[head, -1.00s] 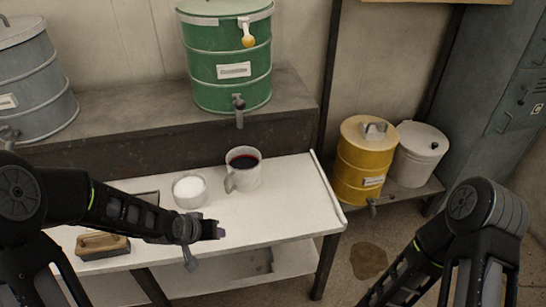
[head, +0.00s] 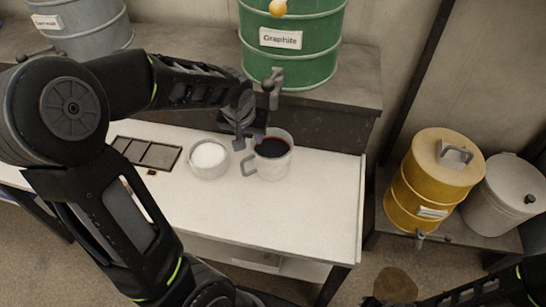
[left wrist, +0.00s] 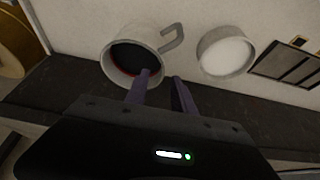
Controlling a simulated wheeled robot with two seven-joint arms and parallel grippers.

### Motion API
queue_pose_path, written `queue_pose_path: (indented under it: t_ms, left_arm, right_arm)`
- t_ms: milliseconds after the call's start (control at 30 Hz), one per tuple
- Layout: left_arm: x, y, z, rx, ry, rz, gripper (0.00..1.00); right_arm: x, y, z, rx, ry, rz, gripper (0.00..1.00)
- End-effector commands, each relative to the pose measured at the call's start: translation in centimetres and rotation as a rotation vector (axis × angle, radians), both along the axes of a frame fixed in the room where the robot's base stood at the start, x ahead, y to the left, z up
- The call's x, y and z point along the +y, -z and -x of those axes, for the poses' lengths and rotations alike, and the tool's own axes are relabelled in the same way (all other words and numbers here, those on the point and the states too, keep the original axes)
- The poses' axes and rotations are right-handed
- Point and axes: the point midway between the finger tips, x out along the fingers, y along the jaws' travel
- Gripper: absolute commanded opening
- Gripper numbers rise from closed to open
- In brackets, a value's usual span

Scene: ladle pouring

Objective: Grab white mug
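The white mug (head: 275,167) stands upright on the white table (head: 310,210) with dark red liquid in it and its handle toward the lower left. It also shows in the left wrist view (left wrist: 147,37). My left gripper (head: 249,139) is just above the mug's rim, at its upper left in the head view. In the left wrist view its fingers (left wrist: 162,82) are apart and empty. One fingertip overlaps the mug's opening and the other lies outside the rim; contact cannot be told. My right gripper is out of view; only part of that arm shows at bottom right.
A small bowl of white powder (head: 209,166) stands close left of the mug, with a dark compartment tray (head: 148,153) farther left. The green graphite drum (head: 290,60) and its tap rise behind. A yellow drum (head: 433,182) stands right. The table's right part is clear.

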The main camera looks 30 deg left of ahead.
Motion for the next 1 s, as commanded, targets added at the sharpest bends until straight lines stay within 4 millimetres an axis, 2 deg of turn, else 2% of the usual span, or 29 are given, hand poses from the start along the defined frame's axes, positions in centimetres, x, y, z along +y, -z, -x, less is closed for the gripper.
queue_pose_path:
  t_ms: [167,433,767,867,1000]
  left_arm:
    - [0.0,0.1,0.0,0.000,0.002,0.000,0.30]
    - [0.2,2.4,-0.9,0.001,0.002,0.000,0.30]
    - [0.3,2.5,-1.0,-0.001,0.003,0.001,0.30]
    - [0.4,3.2,-1.2,0.001,0.002,0.000,0.30]
    - [0.8,5.2,-1.8,0.004,0.003,0.000,0.30]
  right_arm:
    - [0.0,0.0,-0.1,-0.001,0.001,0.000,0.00]
    - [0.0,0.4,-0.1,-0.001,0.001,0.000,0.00]
    - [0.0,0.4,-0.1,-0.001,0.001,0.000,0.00]
    - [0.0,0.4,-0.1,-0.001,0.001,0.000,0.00]
    - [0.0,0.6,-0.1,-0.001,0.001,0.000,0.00]
